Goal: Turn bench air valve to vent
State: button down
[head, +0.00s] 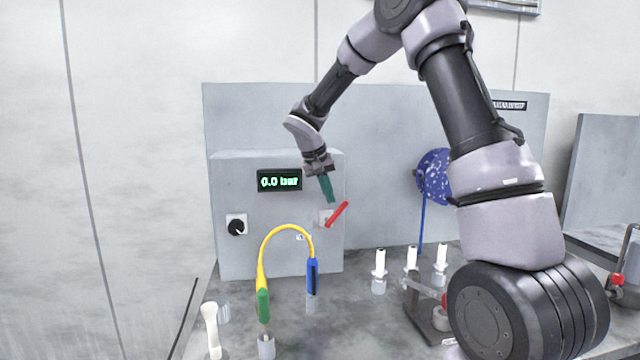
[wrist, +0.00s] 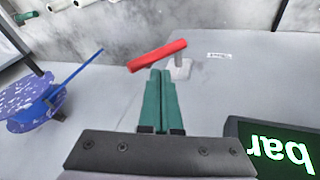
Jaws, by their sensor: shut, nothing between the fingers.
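The bench air valve has a red lever handle (head: 337,214) on a pale mount on the front of the grey panel box (head: 290,260). The lever is tilted, its upper end to the right in the head view. In the wrist view the red lever (wrist: 157,55) lies just beyond my fingertips, with its pale stem (wrist: 181,68) beside it. My gripper (head: 331,200) has green fingers, shut and empty, pointing down close to the lever. The closed fingers also show in the wrist view (wrist: 160,73). Whether they touch the lever I cannot tell. The display (head: 279,181) reads 0.0 bar.
A black knob (head: 237,227) is on the panel's left. A yellow cable (head: 284,229) loops up from the bench in front of the panel. Several white-topped pieces (head: 411,258) stand to the right. A blue speckled reel (head: 434,177) is at the back.

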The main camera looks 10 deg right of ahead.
aim_at(347, 200)
jog(key=shift+s+d+f, duration=0.15)
jog(key=shift+d+f, duration=0.35)
jog(key=shift+d+y, duration=0.4)
jog(key=shift+y, duration=0.2)
jog(key=shift+d+f+m+y, duration=0.15)
jog(key=shift+d+y, duration=0.35)
jog(key=shift+y, duration=0.05)
jog(key=shift+d+f+m+y, duration=0.15)
jog(key=shift+d+y, duration=0.35)
jog(key=shift+y, duration=0.05)
jog(key=shift+d+f+y, duration=0.35)
jog(key=shift+d+y, duration=0.25)
jog(key=shift+y, duration=0.3)
jog(key=shift+d+f+y, duration=0.45)
jog(key=shift+y, duration=0.65)
jog(key=shift+f, duration=0.3)
jog(key=shift+d+f, duration=0.45)
jog(key=shift+d, duration=0.05)
jog(key=shift+d+f, duration=0.1)
